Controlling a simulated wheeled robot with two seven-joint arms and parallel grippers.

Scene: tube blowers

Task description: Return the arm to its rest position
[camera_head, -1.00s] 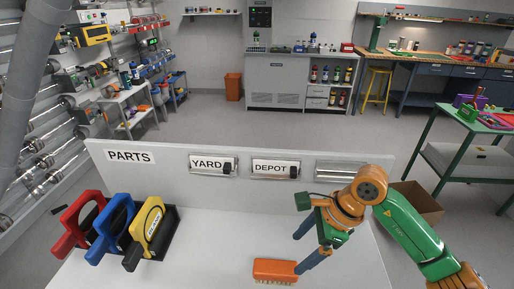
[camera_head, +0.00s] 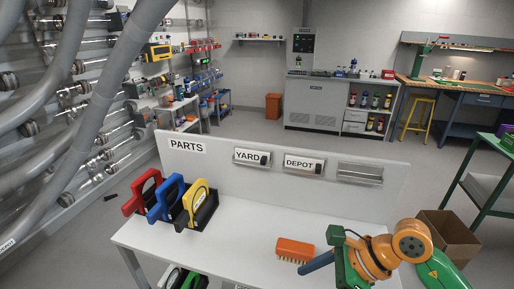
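My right arm (camera_head: 440,272), green and orange, comes in at the lower right over the table's front right. Its gripper (camera_head: 318,262) shows one blue finger pointing left. The other finger is hidden or not distinct, so I cannot tell its opening. An orange brush (camera_head: 295,246) with tan bristles lies on the white table (camera_head: 235,240), just beyond the finger and seemingly apart from it. My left gripper cannot be made out; green and black parts (camera_head: 172,278) show at the bottom edge, below the table's front, and I cannot tell what they are.
Red (camera_head: 140,196), blue (camera_head: 165,198) and yellow (camera_head: 197,202) handled pieces stand in a black rack at the table's left. A back panel (camera_head: 215,175) reads PARTS, YARD and DEPOT. A cardboard box (camera_head: 450,232) stands right. Grey pipes fill the left. The middle table is clear.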

